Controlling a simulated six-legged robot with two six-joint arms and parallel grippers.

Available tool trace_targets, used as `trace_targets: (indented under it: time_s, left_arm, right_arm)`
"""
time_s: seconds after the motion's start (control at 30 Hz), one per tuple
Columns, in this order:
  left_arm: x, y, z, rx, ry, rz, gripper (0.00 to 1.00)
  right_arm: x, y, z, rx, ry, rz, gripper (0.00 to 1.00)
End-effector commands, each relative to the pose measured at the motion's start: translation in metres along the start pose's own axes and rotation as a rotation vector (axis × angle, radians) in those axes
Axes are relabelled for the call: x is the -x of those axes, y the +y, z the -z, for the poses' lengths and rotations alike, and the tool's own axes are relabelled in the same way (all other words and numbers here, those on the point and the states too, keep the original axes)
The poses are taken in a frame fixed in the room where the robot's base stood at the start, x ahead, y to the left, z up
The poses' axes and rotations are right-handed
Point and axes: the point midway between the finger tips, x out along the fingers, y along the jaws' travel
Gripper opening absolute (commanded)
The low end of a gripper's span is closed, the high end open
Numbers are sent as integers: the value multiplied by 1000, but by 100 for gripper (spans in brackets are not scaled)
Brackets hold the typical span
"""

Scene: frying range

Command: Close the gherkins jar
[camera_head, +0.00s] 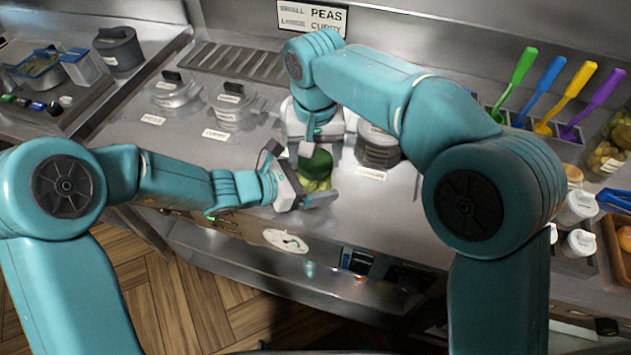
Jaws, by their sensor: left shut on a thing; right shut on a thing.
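The gherkins jar (316,184) stands near the counter's front edge, with green gherkins showing through its side. A dark green lid (316,164) is at its top; I cannot tell whether it is screwed down or only resting there. My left gripper (304,186) comes in from the left and is shut around the jar's body, hiding part of it. My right gripper (311,148) reaches down from above and is shut on the lid. Its fingers are partly hidden by its own wrist.
Lidded steel pots (232,104) stand in the counter to the left, and a dark-bodied one (378,149) is close right of the jar. Coloured-handled utensils (556,95) stand at the right. Another jar (606,158) and white-lidded pots (579,205) are at the far right.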

Motion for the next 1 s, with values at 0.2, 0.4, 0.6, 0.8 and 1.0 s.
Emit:
trace_targets:
  time_s: [0.2,0.4,0.6,0.8,1.0]
  left_arm:
    - [0,0,-1,-1,-2,0,1]
    - [0,0,-1,-1,-2,-1,1]
    - [0,0,-1,-1,-2,-1,1]
    - [0,0,-1,-1,-2,-1,1]
    - [0,0,-1,-1,-2,-1,1]
  right_arm:
    - [0,1,1,-460,3,-1,35]
    - [0,2,1,-473,3,-2,82]
    - [0,1,0,-471,2,-1,100]
    - [9,0,1,-471,4,1,100]
    - [49,0,1,-472,6,4,100]
